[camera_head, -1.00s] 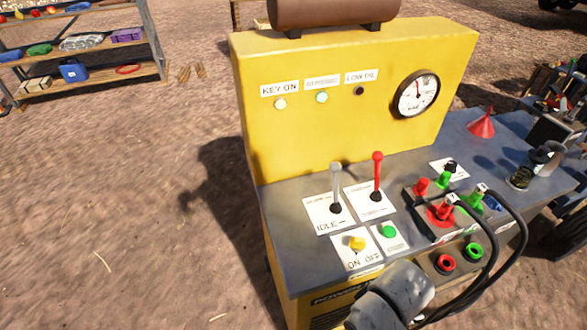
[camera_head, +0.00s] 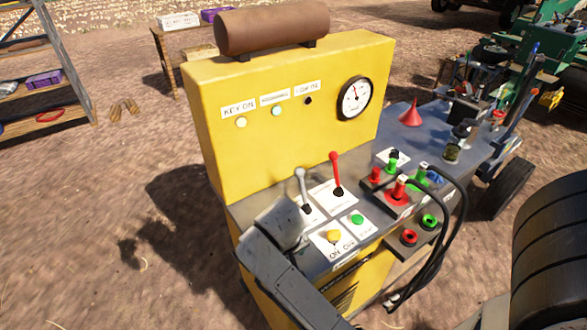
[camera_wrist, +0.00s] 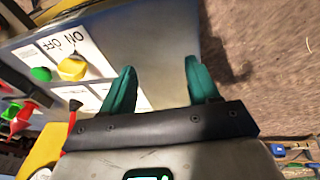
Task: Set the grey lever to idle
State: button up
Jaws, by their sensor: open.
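The grey lever (camera_head: 300,180) stands on the panel of the yellow machine, leaning slightly left, beside the red lever (camera_head: 335,172). Its white label plate is partly covered by my gripper, so the IDLE marking cannot be read. My gripper shows in the head view as a grey body just left of and in front of the grey lever; its fingertips are hidden there. In the wrist view my gripper (camera_wrist: 160,82) has its two teal fingers apart, with the panel edge beneath them. I cannot make out the grey lever in the wrist view.
A yellow knob (camera_head: 333,237) and a green button (camera_head: 357,218) sit in front of the levers. Red and green terminals with black cables (camera_head: 456,215) stand to the right. A red funnel (camera_head: 411,115) is farther back. Open ground lies left of the machine.

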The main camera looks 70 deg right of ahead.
jog(key=w+d+r+m+h+p, duration=0.1)
jog(key=w+d+r+m, duration=0.4)
jog(key=d+r, duration=0.3)
jog(key=m+g+p, duration=0.1)
jog(key=m+g, duration=0.1)
jog(key=m, duration=0.4)
send_near(299, 169)
jog(key=shift+h, duration=0.4)
jog(key=x, duration=0.3)
jog(key=p+x, duration=0.1)
jog(key=x, duration=0.2)
jog(key=p+x, duration=0.1)
jog(key=x, duration=0.3)
jog(key=shift+w+a+f, duration=0.1)
jog(key=shift+a, duration=0.2)
jog(key=shift+c, duration=0.2)
grip_shut()
